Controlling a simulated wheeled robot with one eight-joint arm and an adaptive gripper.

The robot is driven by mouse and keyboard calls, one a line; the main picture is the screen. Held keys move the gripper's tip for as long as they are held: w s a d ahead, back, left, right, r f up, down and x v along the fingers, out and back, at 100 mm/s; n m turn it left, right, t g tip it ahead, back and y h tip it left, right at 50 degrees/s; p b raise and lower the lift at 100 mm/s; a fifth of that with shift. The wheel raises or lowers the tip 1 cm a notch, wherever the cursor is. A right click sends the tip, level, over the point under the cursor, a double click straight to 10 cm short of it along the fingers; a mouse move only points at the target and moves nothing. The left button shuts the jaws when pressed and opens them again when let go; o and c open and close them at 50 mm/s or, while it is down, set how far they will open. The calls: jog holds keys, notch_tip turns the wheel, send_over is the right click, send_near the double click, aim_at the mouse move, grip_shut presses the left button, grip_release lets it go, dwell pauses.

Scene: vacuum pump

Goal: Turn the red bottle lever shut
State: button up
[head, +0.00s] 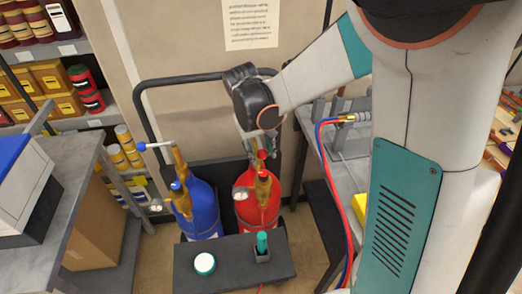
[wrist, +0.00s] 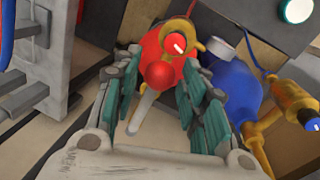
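The red bottle (head: 258,208) stands upright beside a blue bottle, with a brass valve (head: 263,188) on top. My gripper (head: 262,153) is above the red bottle's valve, pointing down. In the wrist view the red bottle (wrist: 151,46) lies beyond the fingers. Its lever shows as a red ball knob (wrist: 158,74) with a pale rod (wrist: 142,112). My gripper (wrist: 160,95) is open, its green-padded fingers on either side of the lever, with gaps to both. In the head view the lever is mostly hidden by my gripper.
The blue bottle (head: 203,212) stands close on the left, its blue-knobbed lever (head: 155,145) sticking out left. A dark box (head: 222,268) with a round white-and-green button (head: 205,263) stands in front. A black rail (head: 180,80) runs behind. A grey bench (head: 350,170) is at right.

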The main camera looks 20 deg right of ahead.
grip_shut()
jog(key=shift+s+d+n, duration=0.1)
jog(key=shift+d+n, duration=0.85)
jog(key=shift+n, duration=0.05)
jog(key=w+d+n+t+y+b, duration=0.1)
jog(key=w+d+n, duration=0.7)
jog(key=n, duration=0.8)
jog(key=shift+w+d+t+y+b, duration=0.2)
jog(key=shift+d+t+y+b, duration=0.25)
jog(key=shift+d+y, duration=0.35)
jog(key=shift+d, duration=0.1)
